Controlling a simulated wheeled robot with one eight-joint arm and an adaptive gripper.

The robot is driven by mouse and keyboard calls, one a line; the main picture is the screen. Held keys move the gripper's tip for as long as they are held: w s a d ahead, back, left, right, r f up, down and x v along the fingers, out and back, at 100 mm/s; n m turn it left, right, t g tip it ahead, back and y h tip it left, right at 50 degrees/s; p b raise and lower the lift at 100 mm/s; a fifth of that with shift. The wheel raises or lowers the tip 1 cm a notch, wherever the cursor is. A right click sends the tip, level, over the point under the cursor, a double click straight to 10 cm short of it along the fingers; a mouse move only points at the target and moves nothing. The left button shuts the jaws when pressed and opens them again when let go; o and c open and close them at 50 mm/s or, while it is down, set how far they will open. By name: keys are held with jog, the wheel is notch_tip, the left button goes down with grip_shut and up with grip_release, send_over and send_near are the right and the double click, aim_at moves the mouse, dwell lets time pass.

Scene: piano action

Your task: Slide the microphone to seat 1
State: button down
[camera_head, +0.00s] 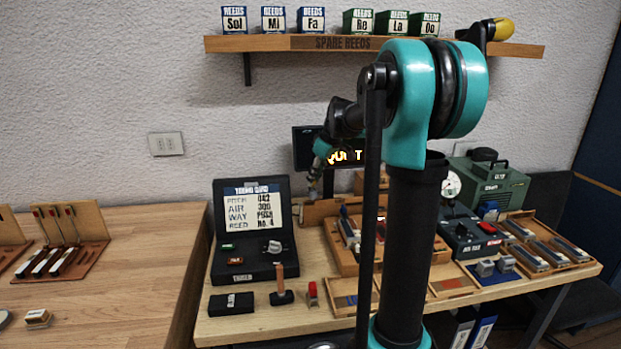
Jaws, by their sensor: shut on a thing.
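My gripper (314,189) is small in view at the back of the right-hand table, left of my arm's column. It points down just above a low wooden rail or board (327,207) and is shut on a small dark thing, which looks like the microphone. Fingers and thing blend together, so its shape is unclear. My own arm hides part of the rail's right side. I cannot make out any seat number.
A wooden tray of reeds (345,262) is in front. A wooden-handled tool (281,286) and red-topped piece (313,294) stand near the front.

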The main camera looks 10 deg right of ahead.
jog(key=d, duration=0.9)
jog(key=shift+d, duration=0.1)
jog(key=c, duration=1.4)
grip_release()
jog(key=shift+o, duration=0.2)
jog(key=v, duration=1.2)
jog(key=shift+s, duration=0.1)
